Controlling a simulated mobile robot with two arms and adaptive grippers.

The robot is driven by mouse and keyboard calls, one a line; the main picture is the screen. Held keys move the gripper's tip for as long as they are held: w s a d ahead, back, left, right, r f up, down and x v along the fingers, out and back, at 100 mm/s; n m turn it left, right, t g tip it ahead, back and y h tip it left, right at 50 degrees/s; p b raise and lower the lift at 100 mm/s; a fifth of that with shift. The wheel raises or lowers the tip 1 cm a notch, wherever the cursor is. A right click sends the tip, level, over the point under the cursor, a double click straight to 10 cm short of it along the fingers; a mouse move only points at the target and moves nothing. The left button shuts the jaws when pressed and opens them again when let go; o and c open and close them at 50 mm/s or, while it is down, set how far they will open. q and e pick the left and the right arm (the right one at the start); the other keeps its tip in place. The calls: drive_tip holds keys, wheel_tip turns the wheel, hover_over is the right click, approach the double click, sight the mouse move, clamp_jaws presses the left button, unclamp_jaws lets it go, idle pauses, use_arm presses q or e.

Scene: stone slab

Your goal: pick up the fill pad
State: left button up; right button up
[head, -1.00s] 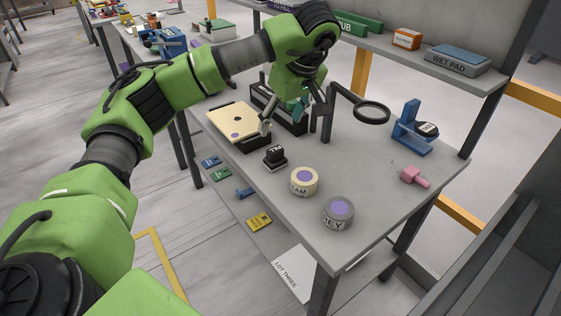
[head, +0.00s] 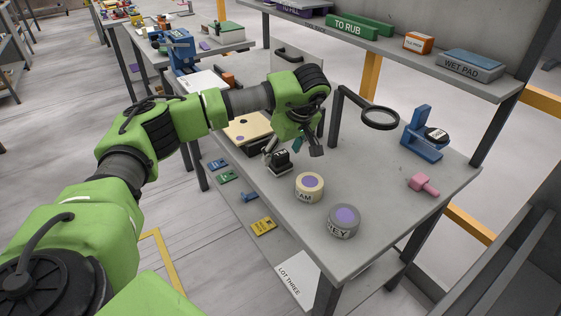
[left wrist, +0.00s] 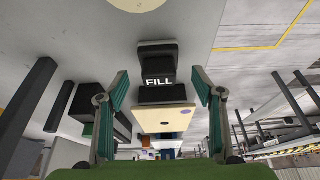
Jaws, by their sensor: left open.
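The fill pad (head: 278,162) is a small black block on the bench, beside the tan board. In the left wrist view, the fill pad (left wrist: 158,64) shows a white FILL label and lies between the two fingers. My left gripper (head: 294,149) is open and empty, pointing down close to the pad, with a finger to each side of it in the picture. I cannot tell whether either finger touches it. The gripper partly hides the pad in the head view. My right gripper is not in view.
A tan board (head: 248,126) with a purple dot lies behind the pad. A cream roll (head: 309,188) and a grey roll (head: 344,221) stand in front. A magnifier (head: 380,118), blue stand (head: 424,147) and pink piece (head: 424,184) are to the right. A shelf (head: 375,45) overhangs the back.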

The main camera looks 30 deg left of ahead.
sight(282, 154)
use_arm(q)
drive_tip(key=x, duration=0.3)
drive_tip(key=shift+f, duration=0.25)
drive_tip(key=shift+c, duration=0.3)
drive_tip(key=c, duration=1.2)
drive_tip(key=shift+r, duration=0.1)
